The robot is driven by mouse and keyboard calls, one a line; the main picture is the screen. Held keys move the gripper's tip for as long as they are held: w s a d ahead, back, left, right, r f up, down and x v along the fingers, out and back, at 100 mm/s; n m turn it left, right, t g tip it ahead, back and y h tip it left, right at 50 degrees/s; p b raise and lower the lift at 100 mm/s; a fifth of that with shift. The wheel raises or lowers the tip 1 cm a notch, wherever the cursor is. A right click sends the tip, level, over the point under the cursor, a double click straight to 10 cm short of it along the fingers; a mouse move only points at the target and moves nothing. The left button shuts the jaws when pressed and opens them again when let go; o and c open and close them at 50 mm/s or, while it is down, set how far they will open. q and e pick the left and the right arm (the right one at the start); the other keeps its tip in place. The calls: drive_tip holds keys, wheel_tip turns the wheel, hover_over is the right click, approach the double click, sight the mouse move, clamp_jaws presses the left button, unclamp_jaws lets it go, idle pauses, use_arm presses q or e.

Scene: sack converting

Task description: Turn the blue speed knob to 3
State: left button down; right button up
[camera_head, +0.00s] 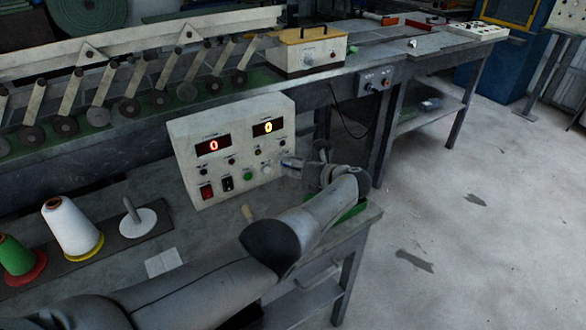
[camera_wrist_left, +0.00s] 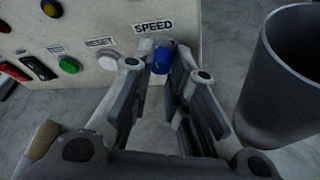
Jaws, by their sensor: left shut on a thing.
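The blue speed knob (camera_wrist_left: 161,62) sits under the SPEED label (camera_wrist_left: 152,27) on the panel face in the left wrist view. My left gripper (camera_wrist_left: 165,66) is shut on it, with a fingertip on each side. In the head view my left gripper (camera_head: 290,163) reaches the right edge of the control box (camera_head: 238,172) and hides the knob. The knob's pointer and scale numbers cannot be read. My right gripper is not in view.
Left of the knob are a white RESET button (camera_wrist_left: 108,60), a green button (camera_wrist_left: 69,64) and a red rocker switch (camera_head: 207,191). A grey cup-like cylinder (camera_wrist_left: 290,75) stands close right of the gripper. Thread cones (camera_head: 72,228) stand on the bench at left.

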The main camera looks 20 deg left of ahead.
use_arm(q)
drive_tip(key=shift+r, duration=0.1)
drive_tip(key=c, duration=1.3)
unclamp_jaws()
drive_tip(key=shift+a, duration=0.1)
drive_tip(key=shift+c, duration=0.2)
drive_tip(key=v, duration=1.2)
